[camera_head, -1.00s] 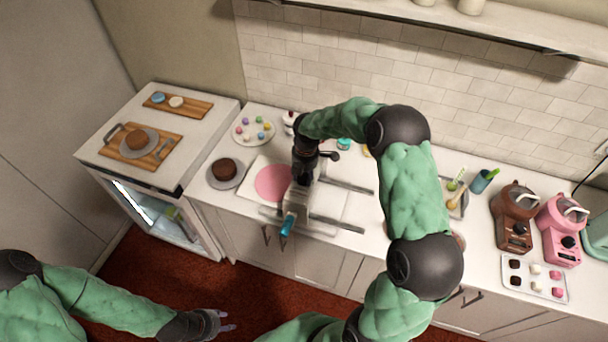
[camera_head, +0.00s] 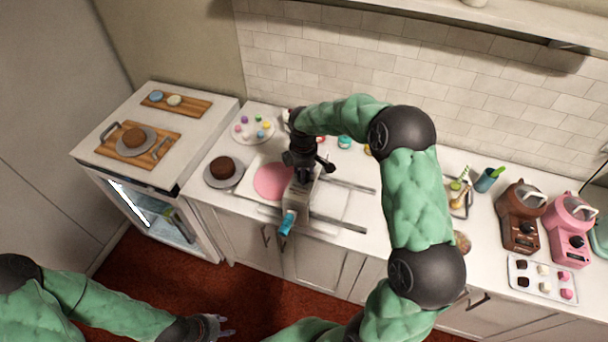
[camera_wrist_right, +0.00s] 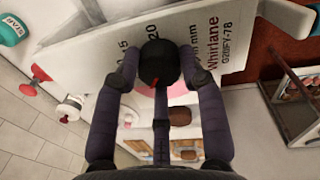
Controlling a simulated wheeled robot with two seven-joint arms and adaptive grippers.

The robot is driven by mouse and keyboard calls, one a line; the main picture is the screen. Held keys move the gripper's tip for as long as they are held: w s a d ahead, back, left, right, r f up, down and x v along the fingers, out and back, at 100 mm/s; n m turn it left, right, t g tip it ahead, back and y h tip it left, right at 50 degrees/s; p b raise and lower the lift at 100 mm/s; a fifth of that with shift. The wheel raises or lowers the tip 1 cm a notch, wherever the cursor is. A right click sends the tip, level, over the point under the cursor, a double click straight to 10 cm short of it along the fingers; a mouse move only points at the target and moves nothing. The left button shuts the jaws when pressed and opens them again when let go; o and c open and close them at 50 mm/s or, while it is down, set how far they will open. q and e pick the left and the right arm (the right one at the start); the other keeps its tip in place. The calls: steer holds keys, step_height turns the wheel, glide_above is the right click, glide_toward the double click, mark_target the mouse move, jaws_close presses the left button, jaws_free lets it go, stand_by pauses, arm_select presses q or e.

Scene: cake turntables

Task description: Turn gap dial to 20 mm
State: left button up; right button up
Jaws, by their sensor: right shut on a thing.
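The gap dial (camera_wrist_right: 158,64) is a round black knob with a red mark on its lower edge in the right wrist view. It sits on a pale panel (camera_wrist_right: 105,62) printed with 15, 20 and mm. The 20 label is just above the knob, and other markings are partly covered. My right gripper (camera_wrist_right: 163,80) is shut on the dial, one dark finger on each side. In the head view, the sheeter (camera_head: 299,196) has a cyan handle and a pink disc (camera_head: 272,182) on its bed; my right wrist hides the dial there. My left gripper (camera_head: 222,327) is open and empty, low at front left.
A brown cake (camera_head: 222,168) on a plate and a plate of coloured pieces (camera_head: 250,127) are left of the sheeter. Brown (camera_head: 519,217) and pink (camera_head: 568,229) machines stand at right, behind a sweets tray (camera_head: 541,279). Metal rails (camera_head: 345,186) extend right from the sheeter.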

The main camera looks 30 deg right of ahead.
steer(key=m, duration=0.1)
steer(key=m+b, duration=0.1)
steer(key=m, duration=0.1)
steer(key=shift+a+f+m, duration=0.15)
steer(key=shift+f+m, duration=0.05)
steer(key=shift+m, duration=0.1)
steer(key=m+b, duration=0.1)
steer(key=m, duration=0.2)
steer(key=shift+m+b, duration=0.3)
steer(key=shift+b, duration=0.05)
steer(key=m+b, duration=0.1)
steer(key=m, duration=0.5)
steer(key=shift+w+m+g+b, duration=0.1)
steer(key=shift+m+g+b, duration=0.2)
steer(key=shift+g, duration=0.1)
steer(key=m, duration=0.3)
steer(key=m+b, duration=0.1)
steer(key=m, duration=0.6)
steer(key=shift+r+m+g, duration=0.1)
steer(key=shift+m+g, duration=0.2)
steer(key=shift+d+m, duration=0.2)
steer(key=shift+m, duration=1.4)
